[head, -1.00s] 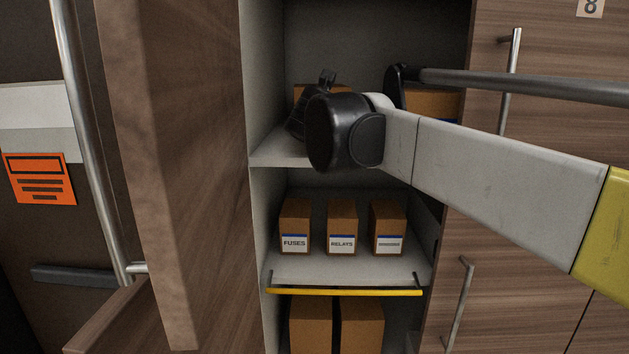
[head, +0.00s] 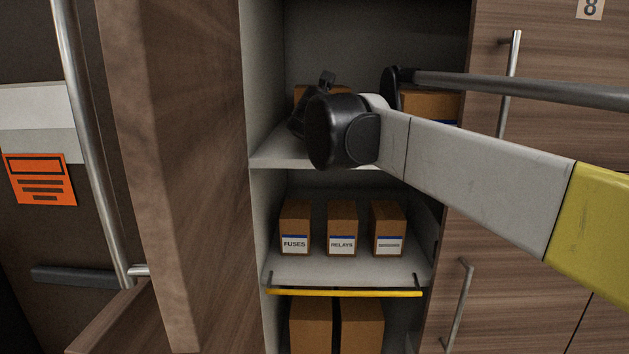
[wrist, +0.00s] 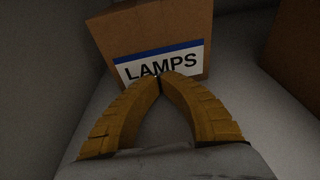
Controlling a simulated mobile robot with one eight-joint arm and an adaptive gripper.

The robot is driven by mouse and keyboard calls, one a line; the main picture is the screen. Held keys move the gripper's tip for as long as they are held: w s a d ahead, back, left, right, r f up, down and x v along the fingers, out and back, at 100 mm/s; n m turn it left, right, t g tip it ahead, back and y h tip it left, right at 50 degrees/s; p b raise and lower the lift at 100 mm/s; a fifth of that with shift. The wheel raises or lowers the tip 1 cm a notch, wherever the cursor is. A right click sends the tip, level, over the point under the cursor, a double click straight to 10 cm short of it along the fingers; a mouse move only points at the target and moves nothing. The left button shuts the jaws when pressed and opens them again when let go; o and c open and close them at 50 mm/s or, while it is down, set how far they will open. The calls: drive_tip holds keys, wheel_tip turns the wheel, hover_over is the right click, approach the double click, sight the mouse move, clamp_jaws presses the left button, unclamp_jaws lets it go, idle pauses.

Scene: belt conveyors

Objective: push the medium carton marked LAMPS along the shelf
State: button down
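The LAMPS carton (wrist: 150,35) is brown with a blue-striped white label and fills the top middle of the wrist view, tilted in the picture. My gripper (wrist: 159,79) has its two yellow fingers with the tips together, empty, in front of the label's lower part. I cannot tell whether the tips touch the carton. In the head view, a carton (head: 304,92) at the left of the upper shelf (head: 283,150) seems to be the same one, its label hidden behind my wrist. The fingers are hidden there.
Another carton (head: 432,105) stands to the right on the upper shelf; a dark brown carton side (wrist: 295,50) shows at right in the wrist view. The shelf below holds FUSES (head: 295,228), RELAYS (head: 342,228) and a third carton (head: 388,228). An open wooden door (head: 180,200) stands at left.

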drive_tip(key=shift+w+r+p+x, duration=0.1)
drive_tip(key=shift+r+p+x, duration=0.2)
drive_tip(key=shift+x, duration=0.95)
drive_tip(key=shift+w+r+p+x, duration=0.1)
drive_tip(key=shift+r+p+x, duration=0.2)
drive_tip(key=shift+x, duration=0.9)
drive_tip(key=shift+r+p+x, duration=0.25)
drive_tip(key=shift+r+x, duration=0.05)
drive_tip(key=shift+x, duration=0.95)
drive_tip(key=shift+s+a+f+b, duration=0.1)
drive_tip(key=shift+s+b, duration=0.35)
drive_tip(key=shift+s, duration=1.3)
drive_tip(key=shift+s+f+b+v, duration=0.1)
drive_tip(key=shift+f+v, duration=0.25)
drive_tip(key=shift+v, duration=1.05)
drive_tip(key=shift+s+f+b+v, duration=0.1)
drive_tip(key=shift+f+v, duration=0.2)
drive_tip(key=shift+v, duration=1.05)
drive_tip(key=shift+s+f+b+v, duration=0.1)
drive_tip(key=shift+f+v, duration=0.25)
drive_tip(key=shift+v, duration=1.05)
drive_tip(key=shift+w+r, duration=0.1)
